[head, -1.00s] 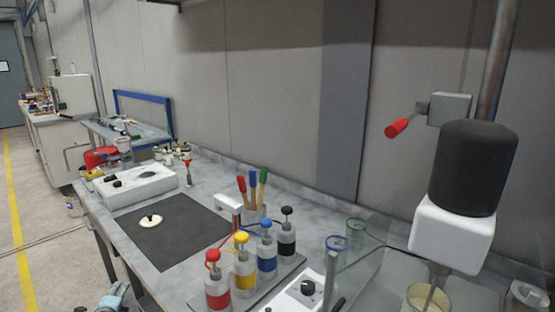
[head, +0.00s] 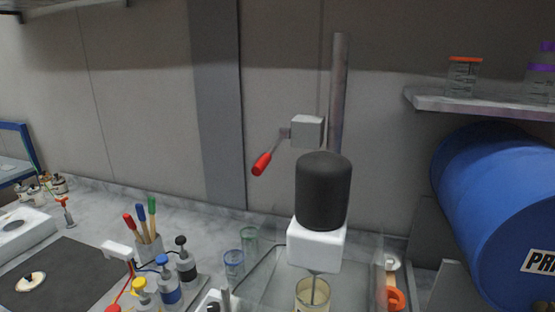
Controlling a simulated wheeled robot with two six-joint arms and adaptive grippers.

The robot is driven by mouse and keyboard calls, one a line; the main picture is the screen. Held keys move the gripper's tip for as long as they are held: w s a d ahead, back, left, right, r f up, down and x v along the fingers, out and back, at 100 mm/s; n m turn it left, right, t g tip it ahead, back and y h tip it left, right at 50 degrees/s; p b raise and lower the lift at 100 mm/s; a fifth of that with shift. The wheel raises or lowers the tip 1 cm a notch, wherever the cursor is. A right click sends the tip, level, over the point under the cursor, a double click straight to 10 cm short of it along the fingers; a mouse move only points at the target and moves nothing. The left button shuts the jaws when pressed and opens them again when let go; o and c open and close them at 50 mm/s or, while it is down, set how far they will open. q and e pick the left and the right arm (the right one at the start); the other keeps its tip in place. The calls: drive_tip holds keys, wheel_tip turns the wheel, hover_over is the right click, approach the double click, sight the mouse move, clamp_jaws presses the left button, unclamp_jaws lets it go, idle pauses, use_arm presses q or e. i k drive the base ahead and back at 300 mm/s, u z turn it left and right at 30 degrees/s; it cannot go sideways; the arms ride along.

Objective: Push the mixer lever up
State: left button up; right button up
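The mixer lever (head: 262,163) has a red handle on a thin grey arm, which joins a grey block (head: 307,131) on the vertical metal pole (head: 339,90). The lever slants down and to the left from the block. The mixer head (head: 323,192), a black cylinder over a white housing (head: 316,246), is beside the pole. Its shaft reaches down into a clear cup (head: 313,294) with pale yellowish contents. Neither of my grippers shows in the current view.
Blue and green rimmed glasses (head: 233,263) stand left of the mixer. Pump bottles (head: 187,262) and a holder of coloured handles (head: 148,246) are further left. A large blue drum (head: 500,210) and a shelf (head: 490,104) occupy the right. The wall left of the lever is clear.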

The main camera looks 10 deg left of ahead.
sight(261, 165)
drive_tip(key=k, duration=0.4)
drive_tip(key=u, duration=2.05)
drive_tip(key=k, duration=0.9)
drive_tip(key=z, duration=1.35)
drive_tip(key=i, duration=0.5)
